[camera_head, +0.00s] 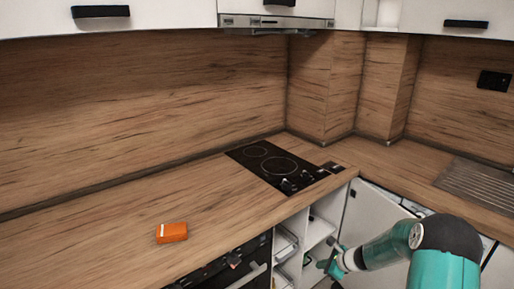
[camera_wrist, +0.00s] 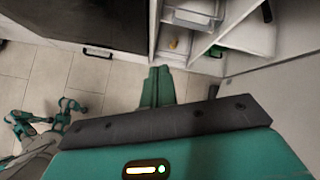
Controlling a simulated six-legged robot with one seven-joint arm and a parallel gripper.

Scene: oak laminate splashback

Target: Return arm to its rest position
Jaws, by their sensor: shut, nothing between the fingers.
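My gripper (camera_head: 328,262) is low in front of the counter at the lower right of the head view, beside the open shelves. My teal arm reaches to it from the bottom right corner. In the wrist view my gripper (camera_wrist: 158,84) points down past the open cabinet toward the floor. Its two teal fingers are together, with nothing between them.
The open cabinet (camera_head: 318,232) has white shelves and baskets. An oven (camera_head: 225,268) is to its left. On the wooden counter (camera_head: 110,235) are an orange box (camera_head: 172,232) and a black hob (camera_head: 270,165). Tiled floor (camera_wrist: 122,80) lies below.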

